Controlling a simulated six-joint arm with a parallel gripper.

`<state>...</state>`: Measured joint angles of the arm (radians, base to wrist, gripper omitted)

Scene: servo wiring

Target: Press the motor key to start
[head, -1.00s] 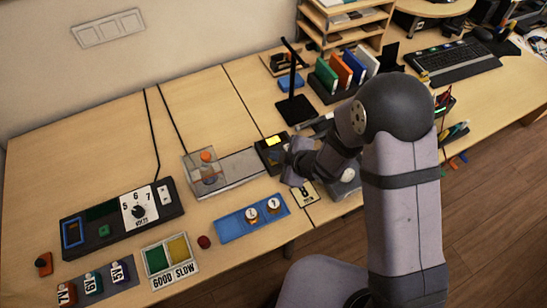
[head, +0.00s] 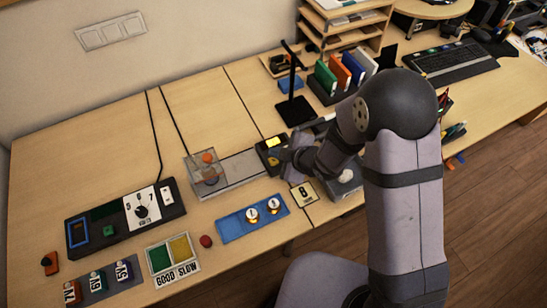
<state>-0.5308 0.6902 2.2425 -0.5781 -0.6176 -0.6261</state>
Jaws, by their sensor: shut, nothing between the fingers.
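A small black box (head: 266,160) with a yellow patch (head: 273,142) on top stands at the right end of a grey rail (head: 242,172). I cannot tell for certain whether this is the motor key. My gripper (head: 282,157) is shut and empty. Its tip is right at the box's right side, and I cannot tell whether it touches. The tip is small and partly dark against the box. At the left end of the rail is a clear box (head: 203,185) with an orange part (head: 208,157) in it.
A black panel (head: 100,242) with a volts dial (head: 142,211) lies at left. In front are a GOOD/SLOW board (head: 174,272), a red button (head: 206,241), a blue tray (head: 236,225) with two round pieces, and several tagged blocks. A black lamp (head: 295,108) stands behind the box.

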